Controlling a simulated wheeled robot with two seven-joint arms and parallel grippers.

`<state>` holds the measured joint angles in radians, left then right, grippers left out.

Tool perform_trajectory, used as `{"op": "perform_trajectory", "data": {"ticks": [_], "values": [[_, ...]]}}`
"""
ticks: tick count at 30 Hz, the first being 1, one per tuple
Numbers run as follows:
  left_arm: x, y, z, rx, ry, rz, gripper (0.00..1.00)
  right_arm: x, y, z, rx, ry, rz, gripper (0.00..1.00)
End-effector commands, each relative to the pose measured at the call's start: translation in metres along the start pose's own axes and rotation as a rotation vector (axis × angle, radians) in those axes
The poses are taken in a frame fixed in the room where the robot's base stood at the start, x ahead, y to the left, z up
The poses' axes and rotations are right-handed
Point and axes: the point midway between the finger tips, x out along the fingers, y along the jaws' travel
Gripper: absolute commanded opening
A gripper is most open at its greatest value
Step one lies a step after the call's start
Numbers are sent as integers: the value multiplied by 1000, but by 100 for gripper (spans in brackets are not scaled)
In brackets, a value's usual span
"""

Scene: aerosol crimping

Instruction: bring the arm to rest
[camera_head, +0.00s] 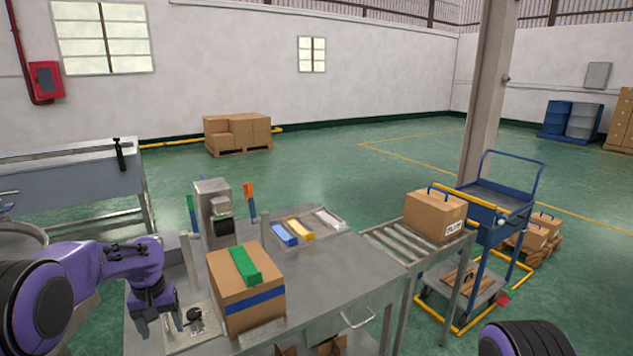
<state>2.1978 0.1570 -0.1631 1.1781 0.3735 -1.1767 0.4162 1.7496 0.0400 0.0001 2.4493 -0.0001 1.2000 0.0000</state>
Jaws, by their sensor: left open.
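My left arm comes in from the left, and its purple left gripper (160,322) points down over the left end of the steel workbench (325,262). Its dark fingers are apart, with nothing visible between them. A small dark round part on a light plate (188,335) lies just right of the fingers. My right arm shows only as a dark rounded link at the bottom right; its gripper is out of the picture.
A cardboard box (243,292) with a green block (245,265) on top stands right of the left gripper. Behind it is a grey crimping machine (214,210). A roller conveyor (398,241) carries another box (435,215). A blue cart (490,205) stands at the right.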

Motion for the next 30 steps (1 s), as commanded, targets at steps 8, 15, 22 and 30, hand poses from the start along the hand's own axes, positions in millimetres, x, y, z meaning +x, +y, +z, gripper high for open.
{"op": "perform_trajectory", "data": {"ticks": [8,15,22,30], "values": [[51,2,20,-43,15,18,71,0,0,0,0,0,0,0],[116,9,54,-88,46,29,71,0,0,0,0,0,0,0],[199,6,129,-147,103,19,71,0,0,0,0,0,0,0],[258,-34,303,-216,252,-63,71,0,0,0,0,0,0,0]]}}
